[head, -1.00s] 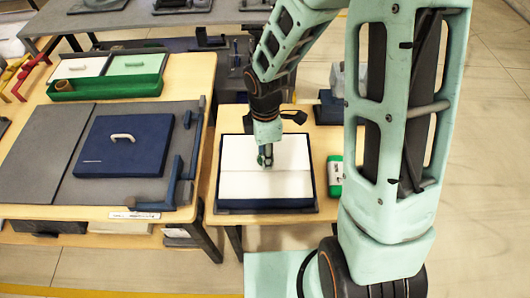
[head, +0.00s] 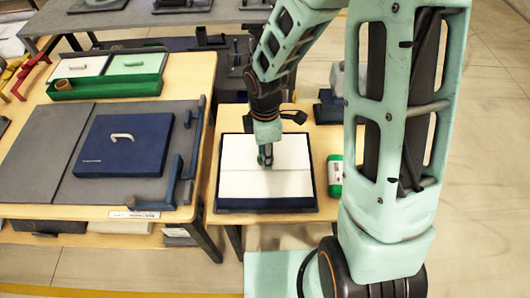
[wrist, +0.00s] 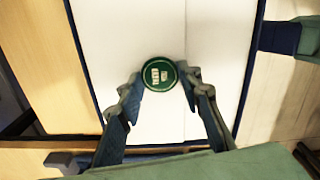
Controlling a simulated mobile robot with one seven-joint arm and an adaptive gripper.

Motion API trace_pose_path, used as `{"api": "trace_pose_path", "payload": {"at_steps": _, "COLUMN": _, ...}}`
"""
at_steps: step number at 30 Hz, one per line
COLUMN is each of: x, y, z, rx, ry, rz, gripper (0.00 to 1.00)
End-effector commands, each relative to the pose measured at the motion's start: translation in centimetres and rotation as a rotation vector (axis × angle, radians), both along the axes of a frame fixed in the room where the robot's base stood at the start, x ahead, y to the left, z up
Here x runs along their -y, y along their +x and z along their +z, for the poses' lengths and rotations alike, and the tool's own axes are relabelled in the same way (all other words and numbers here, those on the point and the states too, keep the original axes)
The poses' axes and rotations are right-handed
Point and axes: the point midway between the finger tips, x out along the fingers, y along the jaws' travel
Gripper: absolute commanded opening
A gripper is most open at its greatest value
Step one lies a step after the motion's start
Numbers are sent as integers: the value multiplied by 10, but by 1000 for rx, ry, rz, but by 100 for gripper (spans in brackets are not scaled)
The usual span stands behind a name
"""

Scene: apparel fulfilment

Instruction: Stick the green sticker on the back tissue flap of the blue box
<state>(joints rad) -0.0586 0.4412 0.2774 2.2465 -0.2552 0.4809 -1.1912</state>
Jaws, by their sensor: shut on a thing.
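The blue box (head: 268,204) sits open on the small wooden table, with white tissue flaps covering its inside. A seam runs across the tissue; the back flap (head: 290,150) is on its far side. My gripper (head: 265,163) is over the tissue near the box's middle, by the seam. In the wrist view, my gripper (wrist: 158,88) is shut on the round green sticker (wrist: 158,65), held between its fingertips above or against white tissue; I cannot tell whether it touches. In the head view the sticker is not clearly visible.
A dark blue lid (head: 110,160) with a pale handle lies on a grey mat on the left table. Behind it is a green tray (head: 110,90) with white and green panels. A green and white item (head: 335,180) lies right of the box.

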Motion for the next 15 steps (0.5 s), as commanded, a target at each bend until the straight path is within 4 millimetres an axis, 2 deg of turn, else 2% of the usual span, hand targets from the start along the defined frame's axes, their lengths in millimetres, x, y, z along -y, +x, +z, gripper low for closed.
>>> {"api": "trace_pose_path", "payload": {"at_steps": 9, "x": 0, "y": 0, "z": 1, "rx": 0, "ry": 0, "rz": 0, "gripper": 26}}
{"api": "trace_pose_path", "payload": {"at_steps": 10, "x": 0, "y": 0, "z": 1, "rx": 0, "ry": 0, "rz": 0, "gripper": 35}}
{"api": "trace_pose_path", "payload": {"at_steps": 15, "x": 0, "y": 0, "z": 1, "rx": 0, "ry": 0, "rz": 0, "gripper": 53}}
